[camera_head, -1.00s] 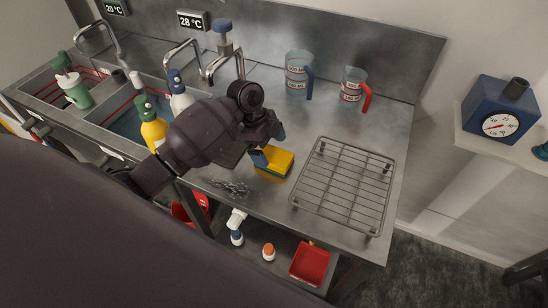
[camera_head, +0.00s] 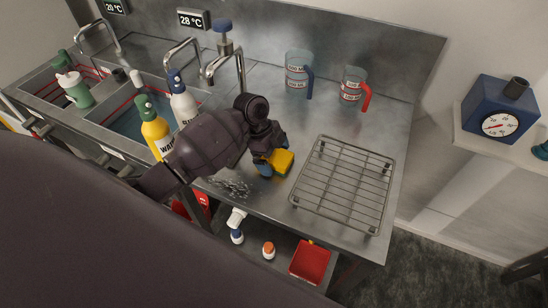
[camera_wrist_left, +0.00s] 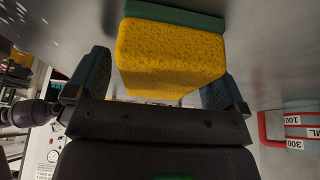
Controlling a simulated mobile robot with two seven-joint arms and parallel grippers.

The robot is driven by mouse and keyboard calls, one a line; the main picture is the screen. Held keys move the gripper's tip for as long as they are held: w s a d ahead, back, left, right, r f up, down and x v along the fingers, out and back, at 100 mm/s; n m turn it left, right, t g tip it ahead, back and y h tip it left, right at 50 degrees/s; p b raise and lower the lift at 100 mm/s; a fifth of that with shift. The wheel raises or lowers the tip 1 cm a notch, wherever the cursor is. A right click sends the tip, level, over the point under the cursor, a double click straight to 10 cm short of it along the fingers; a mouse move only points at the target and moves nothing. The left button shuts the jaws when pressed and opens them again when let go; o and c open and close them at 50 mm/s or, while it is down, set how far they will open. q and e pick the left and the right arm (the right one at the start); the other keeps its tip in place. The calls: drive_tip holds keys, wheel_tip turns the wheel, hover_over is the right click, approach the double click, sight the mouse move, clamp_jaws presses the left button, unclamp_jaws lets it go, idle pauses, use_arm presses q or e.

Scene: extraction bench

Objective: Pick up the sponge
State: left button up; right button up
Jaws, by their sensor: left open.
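The sponge (camera_head: 282,163) is yellow with a green scouring layer and lies on the steel bench, left of the wire rack. My left gripper (camera_head: 269,166) is at the sponge in the head view, partly covering its left end. In the left wrist view the sponge (camera_wrist_left: 172,58) sits between the two open fingers (camera_wrist_left: 157,85), its yellow side facing the palm and its green layer away. There is a gap at the left finger; the right finger is close to the sponge, and I cannot tell whether it touches. My right gripper is not in view.
A wire rack (camera_head: 343,182) stands to the right on the bench (camera_head: 262,104). Two measuring jugs, blue-handled (camera_head: 298,75) and red-handled (camera_head: 353,88), stand behind. Yellow (camera_head: 154,131) and white (camera_head: 182,102) bottles stand by the sinks, near the tap (camera_head: 225,65). A shelf below holds a red tray (camera_head: 309,262).

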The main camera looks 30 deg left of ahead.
sight(274, 154)
use_arm(q)
drive_tip(key=shift+f, duration=0.1)
drive_tip(key=shift+c, duration=0.2)
drive_tip(key=c, duration=1)
drive_tip(key=shift+o, duration=0.2)
wheel_tip(274, 154, up, 21)
drive_tip(key=shift+f+b, duration=0.2)
drive_tip(key=shift+b, duration=0.25)
